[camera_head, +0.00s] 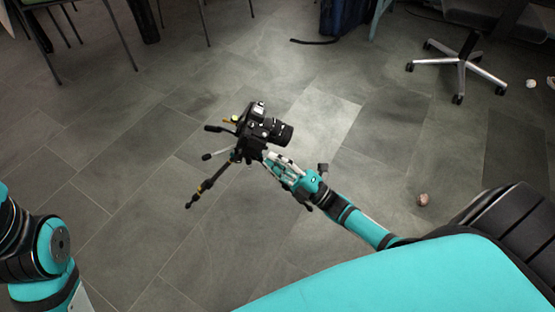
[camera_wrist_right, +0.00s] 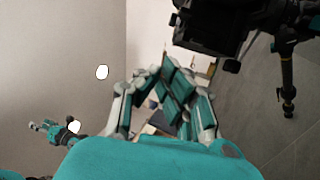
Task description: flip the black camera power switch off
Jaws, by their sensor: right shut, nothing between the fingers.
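The black camera (camera_head: 262,122) sits on a tripod (camera_head: 208,186), its lens pointing right in the head view. Its power switch is too small to make out. My right gripper (camera_head: 272,162) is shut and empty, its fingertips close to the camera's lower side; I cannot tell whether they touch. In the right wrist view, the shut fingers (camera_wrist_right: 172,85) show in the middle, with the dark camera (camera_wrist_right: 215,25) just above and to the right. A small teal and grey part (camera_wrist_right: 45,130) at the left there looks like my left gripper; its fingers are unclear.
A tripod leg (camera_wrist_right: 287,75) shows at the right of the wrist view. Grey tiled floor (camera_head: 130,190) is open around the tripod. A wheeled chair base (camera_head: 460,65) stands at the back right, chair legs (camera_head: 120,35) at the back left. A small round brownish object (camera_head: 423,199) lies on the floor.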

